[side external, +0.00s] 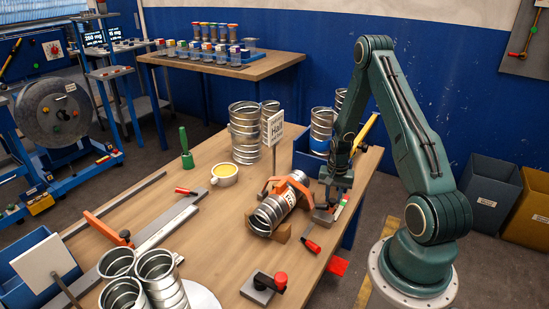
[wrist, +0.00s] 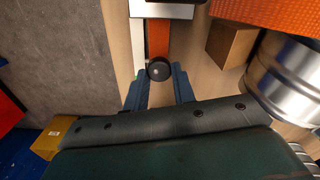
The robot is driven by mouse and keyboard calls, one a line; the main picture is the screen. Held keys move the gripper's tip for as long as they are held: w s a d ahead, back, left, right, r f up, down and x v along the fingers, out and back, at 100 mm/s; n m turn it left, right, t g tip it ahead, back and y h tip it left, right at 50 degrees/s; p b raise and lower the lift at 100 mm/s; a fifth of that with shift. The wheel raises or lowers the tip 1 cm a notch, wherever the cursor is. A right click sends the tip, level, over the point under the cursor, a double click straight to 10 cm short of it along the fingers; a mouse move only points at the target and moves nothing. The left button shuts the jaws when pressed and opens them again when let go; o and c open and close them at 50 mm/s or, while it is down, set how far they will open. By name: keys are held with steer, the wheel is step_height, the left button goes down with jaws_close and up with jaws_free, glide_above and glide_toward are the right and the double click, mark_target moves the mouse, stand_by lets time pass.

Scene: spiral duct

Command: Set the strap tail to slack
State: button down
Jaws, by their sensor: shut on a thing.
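A ribbed silver spiral duct (side external: 278,205) lies tilted on a wooden cradle (side external: 281,234), with an orange strap (side external: 297,188) over it. In the wrist view the orange strap (wrist: 270,12) and the duct (wrist: 285,80) are at upper right. An orange strip (wrist: 159,38), seemingly the strap tail, runs down from a grey metal block (wrist: 162,9) to a round black knob (wrist: 159,70). My gripper (wrist: 159,82) has its two blue-grey fingers on either side of this knob and is shut on it. In the side view my gripper (side external: 333,198) is low, right of the duct, and hides the knob.
A red-handled tool (side external: 311,246) and a block with a red knob (side external: 267,286) lie in front. A sign (side external: 274,130) and stacked ducts (side external: 245,132) stand behind. The table's right edge is close to my gripper.

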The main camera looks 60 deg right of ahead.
steer(key=shift+a, duration=2)
steer(key=c, duration=1.1)
jaws_free()
steer(key=shift+c, duration=0.2)
steer(key=shift+d+r, duration=0.1)
steer(key=shift+r, duration=0.05)
steer(key=shift+r, duration=0.5)
step_height(320, 180, up, 12)
steer(key=shift+r, duration=0.25)
